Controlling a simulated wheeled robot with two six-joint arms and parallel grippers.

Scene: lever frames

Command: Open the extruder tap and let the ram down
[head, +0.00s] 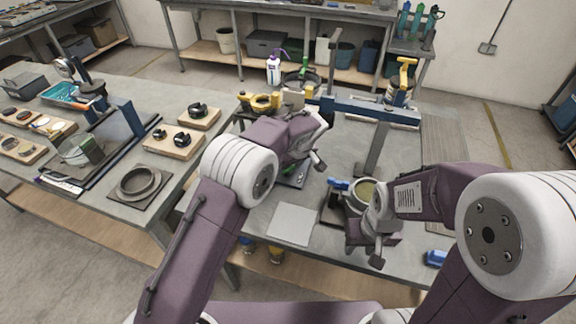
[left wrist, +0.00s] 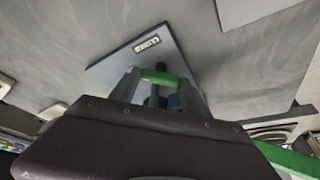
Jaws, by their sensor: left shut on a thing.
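My left gripper (head: 312,138) is at the near side of the blue beam frame (head: 370,110) on the right-hand bench. In the left wrist view its grey fingers (left wrist: 160,92) are shut on a green handle bar (left wrist: 158,77), over a plate with a small label (left wrist: 148,43). In the head view the arm hides the held part. A green upright lever (head: 305,65) stands behind the beam. My right gripper (head: 366,250) hangs low near a round cup (head: 366,191), apart from the frame; its fingertips are unclear. I cannot tell which part is the tap or the ram.
A grey square plate (head: 293,224) lies on the bench in front. Yellow clamp-like parts (head: 258,101) stand left of the frame. A ring on a dark mat (head: 139,183) and wooden blocks (head: 173,141) lie on the left bench. A blue item (head: 435,258) lies at the right front.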

